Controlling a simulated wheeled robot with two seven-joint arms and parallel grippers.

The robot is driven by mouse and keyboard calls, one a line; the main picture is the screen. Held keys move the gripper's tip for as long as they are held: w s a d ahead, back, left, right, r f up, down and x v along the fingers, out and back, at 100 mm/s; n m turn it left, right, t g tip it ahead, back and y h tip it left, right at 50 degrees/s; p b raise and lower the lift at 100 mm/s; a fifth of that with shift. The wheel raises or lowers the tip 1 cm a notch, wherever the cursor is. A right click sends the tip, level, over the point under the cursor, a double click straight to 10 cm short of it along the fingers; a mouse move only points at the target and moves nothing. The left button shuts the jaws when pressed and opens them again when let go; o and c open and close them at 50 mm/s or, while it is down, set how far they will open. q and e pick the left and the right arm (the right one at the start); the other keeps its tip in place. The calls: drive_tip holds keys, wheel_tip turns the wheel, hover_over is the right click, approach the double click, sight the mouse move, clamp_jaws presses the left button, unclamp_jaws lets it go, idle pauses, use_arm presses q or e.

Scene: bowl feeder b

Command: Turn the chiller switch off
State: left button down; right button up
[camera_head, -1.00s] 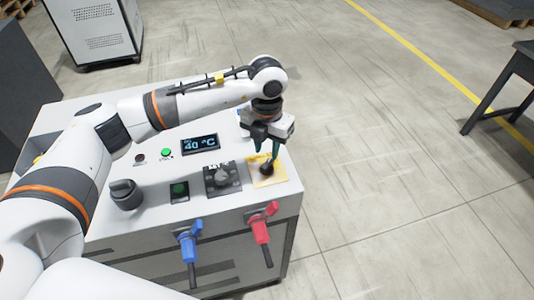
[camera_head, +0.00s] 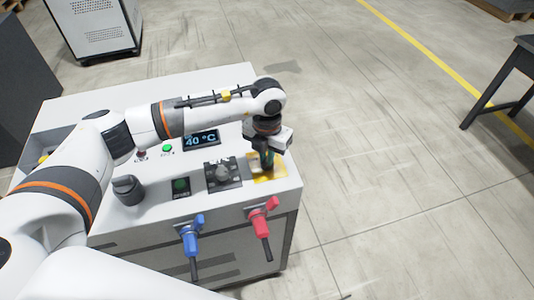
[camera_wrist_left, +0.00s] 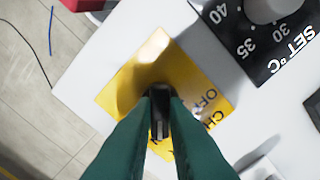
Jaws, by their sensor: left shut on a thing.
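The chiller switch (camera_wrist_left: 158,98) is a small black knob on a yellow plate (camera_wrist_left: 118,87) lettered "OFF" and "CH…", with part of the lettering hidden by my fingers. The plate also shows in the head view (camera_head: 281,173), near the right end of the grey-white machine top. My left gripper (camera_wrist_left: 160,112) points down over the plate. Its green fingers are shut on the black knob. In the head view the left gripper (camera_head: 266,166) covers most of the switch. Which way the knob points is hard to tell. My right gripper is not in view.
A set-temperature dial (camera_head: 223,174) sits just left of the plate. A lit "40 °C" display (camera_head: 201,139), a green lamp (camera_head: 167,148) and a black knob (camera_head: 127,190) are further left. Blue (camera_head: 191,233) and red (camera_head: 264,215) valve handles stick out from the front.

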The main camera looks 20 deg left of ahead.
use_arm(q)
drive_tip(key=shift+n, duration=0.4)
drive_tip(key=shift+n+b, duration=0.65)
drive_tip(key=shift+n, duration=0.05)
drive_tip(key=n+b, duration=0.1)
drive_tip(key=n, duration=0.1)
drive_tip(key=shift+n, duration=0.3)
drive_tip(key=n+b, duration=0.1)
drive_tip(key=n, duration=0.4)
drive_tip(key=shift+b, duration=0.4)
drive_tip(key=n, duration=0.4)
drive_tip(key=shift+n+b, duration=0.3)
drive_tip(key=shift+n, duration=0.1)
drive_tip(key=shift+r+n, duration=0.1)
drive_tip(key=shift+n, duration=1.5)
drive_tip(key=c, duration=1.4)
unclamp_jaws()
drive_tip(key=shift+c, duration=0.2)
